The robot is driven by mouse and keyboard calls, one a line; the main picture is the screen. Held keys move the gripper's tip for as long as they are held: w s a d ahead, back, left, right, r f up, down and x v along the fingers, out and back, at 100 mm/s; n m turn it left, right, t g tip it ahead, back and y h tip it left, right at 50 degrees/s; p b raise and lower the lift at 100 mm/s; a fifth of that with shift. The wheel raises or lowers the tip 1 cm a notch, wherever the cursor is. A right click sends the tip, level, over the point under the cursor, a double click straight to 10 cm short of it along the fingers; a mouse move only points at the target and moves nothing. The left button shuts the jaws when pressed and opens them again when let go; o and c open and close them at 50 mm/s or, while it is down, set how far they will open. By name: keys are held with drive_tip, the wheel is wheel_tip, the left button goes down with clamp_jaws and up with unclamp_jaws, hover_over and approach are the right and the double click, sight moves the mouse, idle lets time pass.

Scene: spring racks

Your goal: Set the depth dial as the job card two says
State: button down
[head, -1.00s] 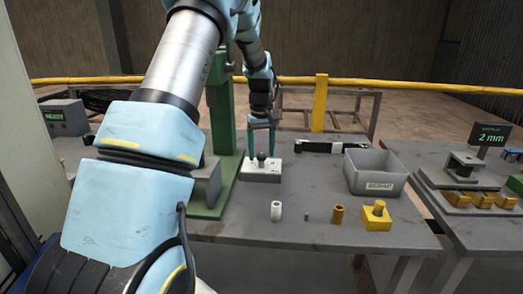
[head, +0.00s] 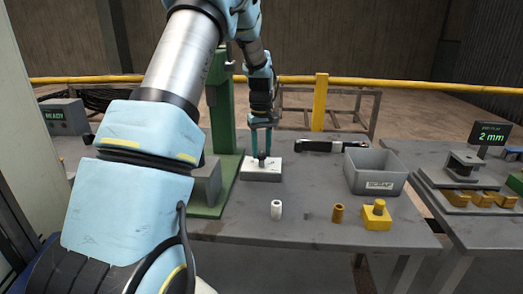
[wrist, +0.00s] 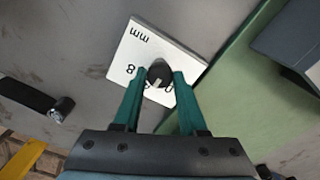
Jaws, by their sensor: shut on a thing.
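The depth dial is a white block (head: 261,175) on the grey table, beside the green press base. A dark round knob (wrist: 159,74) stands on it. In the wrist view its white face (wrist: 150,47) shows "mm", an "8" and part of another mark; the rest is hidden by the knob and fingers. My gripper (head: 261,153) points down over the block, and its teal fingers are shut on the knob, one on each side. The knob has a pale pointer line in the wrist view. I cannot pick out job card two.
A green press (head: 222,120) stands close left of the dial. A scrap bin (head: 376,185), a black bar tool (head: 318,146), a white sleeve (head: 276,209), a brass sleeve (head: 339,214) and a yellow block (head: 376,217) share the table. A display (head: 491,138) at right reads "2 mm".

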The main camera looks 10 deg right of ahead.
sight(261, 153)
drive_tip(key=m, duration=0.5)
drive_tip(key=shift+r+p, duration=0.1)
drive_tip(key=shift+p, duration=0.25)
drive_tip(key=shift+m, duration=2.4)
drive_tip(key=shift+c, duration=2.2)
unclamp_jaws()
wheel_tip(261, 153, up, 11)
drive_tip(key=b, duration=0.1)
drive_tip(key=shift+b, duration=0.4)
